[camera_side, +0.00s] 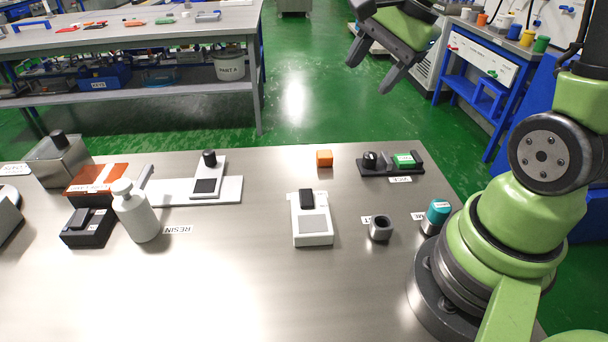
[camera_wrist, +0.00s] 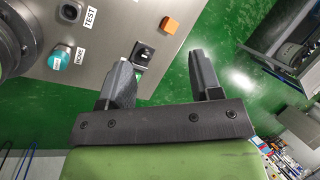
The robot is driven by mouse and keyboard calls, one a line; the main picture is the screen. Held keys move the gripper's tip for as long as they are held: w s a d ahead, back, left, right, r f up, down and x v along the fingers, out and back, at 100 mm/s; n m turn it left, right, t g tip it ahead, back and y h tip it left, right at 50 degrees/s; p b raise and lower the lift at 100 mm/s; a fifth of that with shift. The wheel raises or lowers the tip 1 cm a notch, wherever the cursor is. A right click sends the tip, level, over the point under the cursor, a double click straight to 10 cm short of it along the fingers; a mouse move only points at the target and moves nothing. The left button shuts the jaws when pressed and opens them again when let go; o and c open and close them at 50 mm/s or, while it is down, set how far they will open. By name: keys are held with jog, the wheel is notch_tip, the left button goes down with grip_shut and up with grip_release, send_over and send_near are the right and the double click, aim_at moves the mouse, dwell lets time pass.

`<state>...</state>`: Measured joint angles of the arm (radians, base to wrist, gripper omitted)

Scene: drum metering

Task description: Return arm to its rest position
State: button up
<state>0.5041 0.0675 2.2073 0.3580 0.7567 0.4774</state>
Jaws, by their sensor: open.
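My gripper (camera_side: 371,74) is raised high at the top of the side view, over the green floor behind the table's far edge. Its two dark fingers are spread apart with nothing between them. In the wrist view the gripper (camera_wrist: 163,60) also shows open and empty. The steel table (camera_side: 250,290) lies below it, and its edge also shows in the wrist view (camera_wrist: 60,90). My arm's base stands at the table's right end in the side view.
The air around my gripper looks clear.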

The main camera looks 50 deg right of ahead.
jog(key=s+a+r+n+t, duration=0.2)
jog(key=s+a+r+n, duration=0.5)
jog(key=s+a+n, duration=0.3)
jog(key=n, duration=0.4)
jog(key=shift+s+a+t, duration=0.25)
jog(key=shift+s+t, duration=0.05)
jog(key=shift+s, duration=0.1)
